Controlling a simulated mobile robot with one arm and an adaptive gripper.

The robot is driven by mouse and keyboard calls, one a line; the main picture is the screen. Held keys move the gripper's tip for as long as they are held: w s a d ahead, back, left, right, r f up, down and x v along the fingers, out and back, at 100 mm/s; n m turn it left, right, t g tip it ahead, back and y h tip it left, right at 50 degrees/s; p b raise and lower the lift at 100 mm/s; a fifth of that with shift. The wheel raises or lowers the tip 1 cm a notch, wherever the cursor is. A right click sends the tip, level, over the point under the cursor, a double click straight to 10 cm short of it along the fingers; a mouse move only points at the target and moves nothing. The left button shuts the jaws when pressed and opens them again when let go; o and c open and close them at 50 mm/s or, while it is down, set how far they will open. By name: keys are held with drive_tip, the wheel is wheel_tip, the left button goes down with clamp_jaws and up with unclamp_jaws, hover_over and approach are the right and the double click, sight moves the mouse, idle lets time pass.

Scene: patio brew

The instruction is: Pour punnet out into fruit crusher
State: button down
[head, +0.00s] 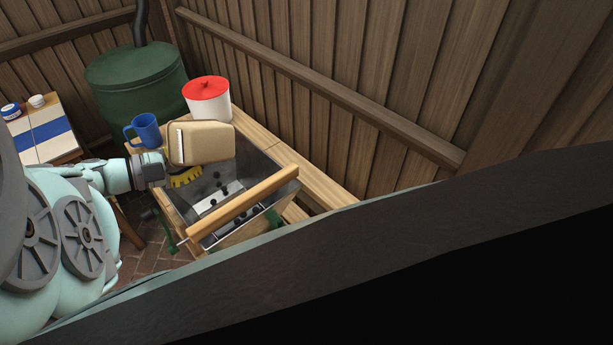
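The punnet (203,143) is a tan box with a pale strip at its left edge. It appears tilted in the air over the back left of the fruit crusher, and its open side and inside cannot be seen. My gripper (158,170) reaches in from the left to the punnet's lower left side and appears to hold it; the fingertips are mostly hidden. The fruit crusher (262,180) is an open dark metal hopper with a wooden bar across its front. Several small dark pieces, seemingly fruit, lie inside. A yellow toothed part (186,178) shows below the punnet.
A green barrel (135,80) is farther back. A small table (42,148) with jars is at the left. A wooden fence (330,90) runs along the right.

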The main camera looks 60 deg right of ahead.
drive_tip(key=shift+d+b, duration=0.1)
drive_tip(key=shift+b, duration=0.35)
drive_tip(key=shift+s+r+p, duration=0.1)
drive_tip(key=shift+r+p, duration=0.2)
drive_tip(key=shift+p, duration=0.8)
drive_tip(key=shift+s+m+y+p, duration=0.2)
drive_tip(key=shift+m+y+p, duration=0.3)
drive_tip(key=shift+p, duration=0.25)
drive_tip(key=shift+w+f+t, duration=0.1)
drive_tip(key=shift+f+t, duration=0.35)
drive_tip(key=shift+t, duration=0.05)
drive_tip(key=shift+r+m, duration=0.1)
drive_tip(key=shift+m, duration=0.2)
